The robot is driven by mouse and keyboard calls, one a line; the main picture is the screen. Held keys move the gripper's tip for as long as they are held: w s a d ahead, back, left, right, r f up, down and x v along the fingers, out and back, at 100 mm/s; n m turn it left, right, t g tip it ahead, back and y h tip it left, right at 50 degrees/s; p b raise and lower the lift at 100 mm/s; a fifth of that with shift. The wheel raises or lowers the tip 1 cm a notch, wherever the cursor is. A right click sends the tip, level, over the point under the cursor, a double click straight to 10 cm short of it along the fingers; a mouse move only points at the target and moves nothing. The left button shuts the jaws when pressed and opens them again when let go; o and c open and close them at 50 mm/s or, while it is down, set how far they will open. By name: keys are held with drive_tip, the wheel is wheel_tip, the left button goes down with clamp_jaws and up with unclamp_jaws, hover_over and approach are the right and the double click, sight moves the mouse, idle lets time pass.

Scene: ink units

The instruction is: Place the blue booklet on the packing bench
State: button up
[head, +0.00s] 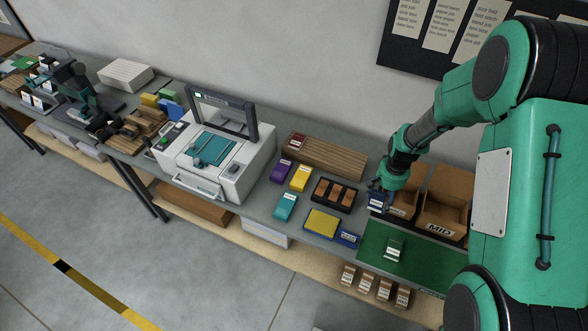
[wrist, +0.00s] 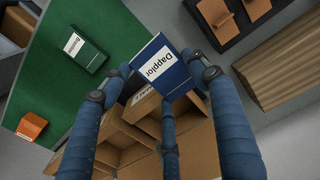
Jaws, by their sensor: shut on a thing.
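A blue booklet (wrist: 162,65) with a white label reading "Dappior" is held between the blue fingers of my gripper (wrist: 160,78) in the wrist view. In the head view my gripper (head: 380,188) is above the far side of the bench, with the dark blue booklet (head: 377,204) below its fingers, beside the cardboard boxes. The grey bench (head: 262,200) runs along the wall and carries a green mat (head: 374,240) at its right end. A green booklet (head: 394,249) with a white label lies on the mat. The booklet's underside is hidden.
Open cardboard boxes (head: 446,190) stand behind the mat, one marked "MID". Left of the mat are a yellow pad (head: 322,222), another blue item (head: 347,239) and a dark tray (head: 334,194) with brown pieces. A white machine (head: 217,150) stands farther left. Part of the mat is clear.

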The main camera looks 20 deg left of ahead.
drive_tip(key=s+d+f+b, duration=0.1)
drive_tip(key=s+d, duration=0.5)
drive_tip(key=d, duration=0.2)
drive_tip(key=s+d+f, duration=0.1)
drive_tip(key=s+d, duration=0.4)
drive_tip(key=d, duration=0.4)
drive_tip(key=s+d+f+b, duration=0.1)
drive_tip(key=s+d, duration=0.3)
drive_tip(key=s, duration=0.4)
drive_tip(key=s+d+f, duration=0.1)
drive_tip(key=s+d, duration=0.4)
drive_tip(key=s, duration=0.3)
drive_tip(key=shift+d+b, duration=0.15)
drive_tip(key=shift+b, duration=0.25)
drive_tip(key=shift+w, duration=0.1)
hover_over(443, 268)
drive_tip(key=shift+d+f, duration=0.1)
drive_tip(key=shift+f, duration=0.6)
drive_tip(key=shift+f, duration=1.75)
drive_tip(key=shift+f, duration=0.2)
